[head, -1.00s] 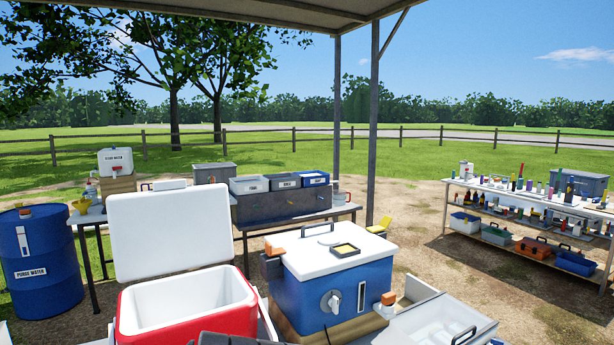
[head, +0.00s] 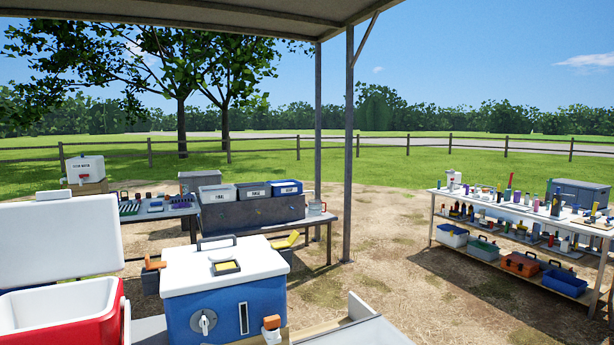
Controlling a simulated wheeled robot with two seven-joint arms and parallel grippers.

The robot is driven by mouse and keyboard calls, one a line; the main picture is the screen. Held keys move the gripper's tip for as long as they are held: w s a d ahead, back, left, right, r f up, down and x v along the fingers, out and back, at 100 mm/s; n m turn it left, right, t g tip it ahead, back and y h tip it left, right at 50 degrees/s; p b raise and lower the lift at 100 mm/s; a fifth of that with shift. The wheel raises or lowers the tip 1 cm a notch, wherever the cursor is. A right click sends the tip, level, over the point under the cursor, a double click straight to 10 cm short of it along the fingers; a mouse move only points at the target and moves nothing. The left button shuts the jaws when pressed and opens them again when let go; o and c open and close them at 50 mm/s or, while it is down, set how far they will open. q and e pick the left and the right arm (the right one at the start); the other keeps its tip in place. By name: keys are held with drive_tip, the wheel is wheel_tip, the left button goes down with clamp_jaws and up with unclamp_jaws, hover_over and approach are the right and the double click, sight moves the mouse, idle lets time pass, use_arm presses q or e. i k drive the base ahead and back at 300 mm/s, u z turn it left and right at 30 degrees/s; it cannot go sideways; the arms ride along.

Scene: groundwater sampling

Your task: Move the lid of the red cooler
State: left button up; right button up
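The red cooler (head: 107,327) stands at the lower left of the head view, its front cut off by the frame edge. Its white lid (head: 62,240) stands open, upright at the back of the cooler. The white inside of the cooler shows, and the part in view looks empty. Neither of my grippers is in view.
A blue cooler (head: 225,310) with a shut white lid stands right of the red one, close to it. A table with bins (head: 255,213) is behind. A shelf table (head: 515,212) with bottles stands at the right. Bare ground lies between them.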

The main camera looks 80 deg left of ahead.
sight(59, 236)
drive_tip(key=u, duration=4.15)
